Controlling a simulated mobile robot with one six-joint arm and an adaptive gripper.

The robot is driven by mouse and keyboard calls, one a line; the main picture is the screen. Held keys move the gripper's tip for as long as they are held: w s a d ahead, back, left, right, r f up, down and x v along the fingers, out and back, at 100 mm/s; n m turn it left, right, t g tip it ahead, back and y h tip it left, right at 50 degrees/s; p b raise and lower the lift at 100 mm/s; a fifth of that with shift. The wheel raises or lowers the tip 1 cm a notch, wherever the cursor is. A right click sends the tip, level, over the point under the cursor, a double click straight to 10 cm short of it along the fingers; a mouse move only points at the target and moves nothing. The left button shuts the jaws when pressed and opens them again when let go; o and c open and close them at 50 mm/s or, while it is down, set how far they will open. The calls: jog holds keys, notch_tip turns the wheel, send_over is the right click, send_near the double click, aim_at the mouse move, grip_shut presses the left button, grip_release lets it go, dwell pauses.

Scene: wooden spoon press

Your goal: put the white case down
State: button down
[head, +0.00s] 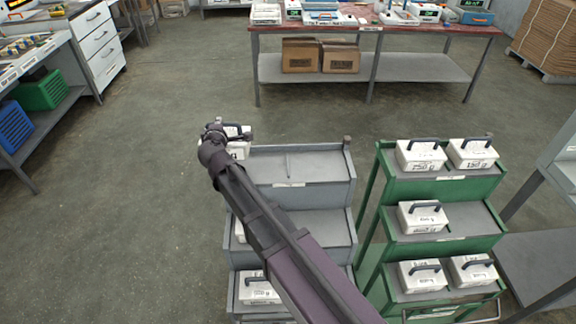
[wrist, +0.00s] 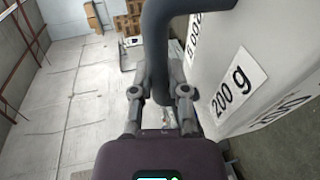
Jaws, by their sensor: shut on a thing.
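My gripper (head: 228,134) is at the left end of the top tier of the grey cart (head: 320,168). It is shut on the dark handle (wrist: 158,50) of a white case (head: 238,149). In the wrist view the case (wrist: 285,45) fills the upper right, with a "200 g" label on its side; the fingers (wrist: 160,95) are on either side of the handle. In the head view my gripper and arm hide part of the case. I cannot tell whether its base touches the tier.
The top tier right of the case is bare. White cases sit on the lower grey tiers, one at the bottom left (head: 258,291). A green cart (head: 440,187) with several white cases stands at right. A red-topped workbench (head: 360,28) stands behind, with open floor between.

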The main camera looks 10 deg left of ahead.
jog(key=w+d+r+n+y+p, duration=0.1)
jog(key=d+r, duration=0.1)
jog(key=d, duration=0.7)
jog(key=shift+w+d, duration=0.2)
jog(key=shift+w, duration=0.1)
jog(key=shift+f, duration=0.15)
notch_tip(320, 180, down, 6)
jog(key=b, duration=0.6)
jog(key=shift+f, duration=0.15)
jog(key=shift+f+b, duration=1.75)
jog(key=shift+b, duration=0.2)
jog(key=shift+f, duration=0.15)
jog(key=c, duration=0.6)
grip_release()
jog(key=shift+c, duration=0.2)
